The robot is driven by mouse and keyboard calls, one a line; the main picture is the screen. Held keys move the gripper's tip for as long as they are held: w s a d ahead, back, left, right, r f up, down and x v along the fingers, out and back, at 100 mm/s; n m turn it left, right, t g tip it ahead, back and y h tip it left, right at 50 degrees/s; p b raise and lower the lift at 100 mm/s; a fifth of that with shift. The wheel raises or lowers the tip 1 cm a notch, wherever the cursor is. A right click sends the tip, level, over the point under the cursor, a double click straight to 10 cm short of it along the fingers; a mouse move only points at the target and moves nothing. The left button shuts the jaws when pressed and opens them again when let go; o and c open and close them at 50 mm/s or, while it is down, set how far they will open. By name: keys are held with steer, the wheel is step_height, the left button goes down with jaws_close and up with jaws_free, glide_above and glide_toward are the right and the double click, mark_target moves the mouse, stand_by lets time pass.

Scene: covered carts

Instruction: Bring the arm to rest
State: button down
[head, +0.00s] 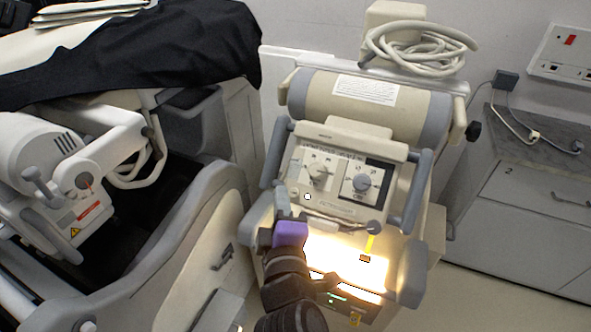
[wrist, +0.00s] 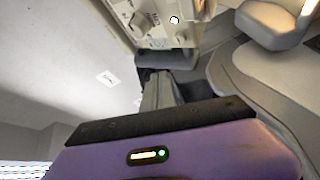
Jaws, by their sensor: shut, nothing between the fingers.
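My arm (head: 285,280) reaches up from the bottom of the head view toward the beige machine on the middle cart. My gripper (head: 281,194) is at the left edge of its dial panel (head: 338,168), below the grey side handle. Its fingers are together with nothing seen between them. I cannot tell whether they touch the machine. In the wrist view the purple gripper body (wrist: 185,150) fills the bottom, and the grey fingers (wrist: 157,92) point up toward the panel's edge.
A lit shelf (head: 335,255) lies beside my wrist. A left cart carries a white device (head: 45,165) and a black cover (head: 150,50). Coiled hose (head: 420,48) sits on top at the back. A grey cabinet (head: 545,190) stands right; floor between is open.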

steer(key=s+a+r+m+y, duration=0.2)
steer(key=s+r+y, duration=0.1)
steer(key=s+y, duration=0.1)
steer(key=s+d+f+m+h, duration=0.2)
steer(key=s+d+m, duration=0.3)
steer(key=s+d, duration=0.4)
steer(key=s+d+f+m+g+h, duration=0.1)
steer(key=s+d+f+m, duration=0.3)
steer(key=s+d, duration=0.5)
steer(key=s+d+f+m+g+h, duration=0.1)
steer(key=s+d+f+m+h, duration=0.2)
steer(key=s+d, duration=0.6)
steer(key=s+f+m, duration=0.1)
steer(key=s+m, duration=0.1)
steer(key=s, duration=0.5)
steer(key=shift+f+m+h, duration=0.3)
steer(key=shift+d, duration=0.1)
